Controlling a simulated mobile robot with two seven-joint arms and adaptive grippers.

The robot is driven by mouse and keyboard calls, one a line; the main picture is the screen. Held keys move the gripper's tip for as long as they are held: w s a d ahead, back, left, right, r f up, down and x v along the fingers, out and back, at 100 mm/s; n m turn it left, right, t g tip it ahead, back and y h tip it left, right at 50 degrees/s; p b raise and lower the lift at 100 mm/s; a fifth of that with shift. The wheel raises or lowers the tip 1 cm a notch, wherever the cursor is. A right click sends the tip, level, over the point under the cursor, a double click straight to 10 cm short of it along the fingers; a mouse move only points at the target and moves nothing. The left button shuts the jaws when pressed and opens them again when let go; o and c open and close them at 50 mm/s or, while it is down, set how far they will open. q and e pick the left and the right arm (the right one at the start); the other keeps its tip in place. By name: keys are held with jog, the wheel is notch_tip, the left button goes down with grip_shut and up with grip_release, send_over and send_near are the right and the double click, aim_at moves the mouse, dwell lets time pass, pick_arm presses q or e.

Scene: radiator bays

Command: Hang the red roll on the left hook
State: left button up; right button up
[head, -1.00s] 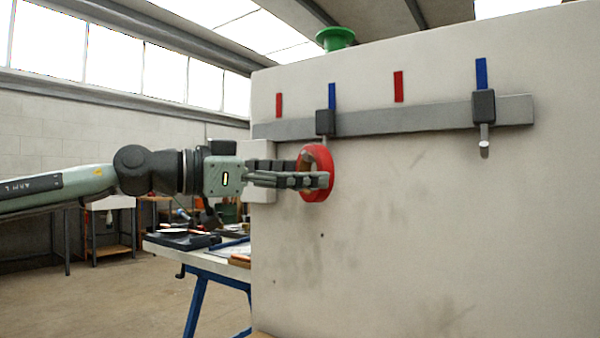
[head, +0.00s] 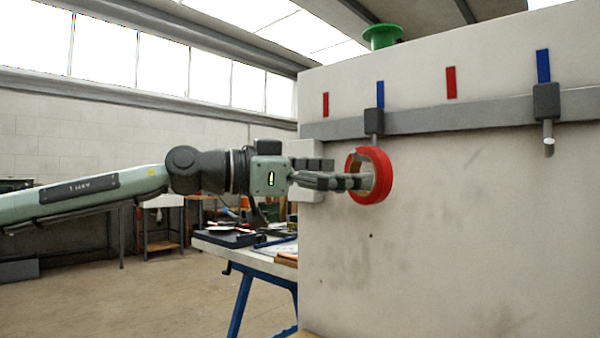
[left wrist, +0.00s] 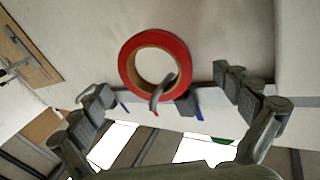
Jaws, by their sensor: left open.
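The red roll (head: 382,190) is at the left hook (head: 374,122), below its dark block, in front of the pale panel. In the left wrist view the red roll (left wrist: 182,56) shows its brown core, and the curved left hook (left wrist: 155,97) passes across its rim into the hole, so the roll appears to hang on it. My left gripper (head: 350,173) is open, its fingers level with the roll in the head view. In the left wrist view my left gripper (left wrist: 168,95) has its fingers spread wide, apart from the roll on both sides. My right gripper is not in view.
A grey rail (head: 440,116) carries the left hook and an empty right hook (head: 547,130). Red and blue strips mark the panel (head: 470,220) above. A green spool (head: 382,37) stands on top. A workbench (head: 225,245) with tools stands left of the panel.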

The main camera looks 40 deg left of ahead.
pick_arm(q)
jog(key=v, duration=1.1)
jog(key=shift+s, duration=0.15)
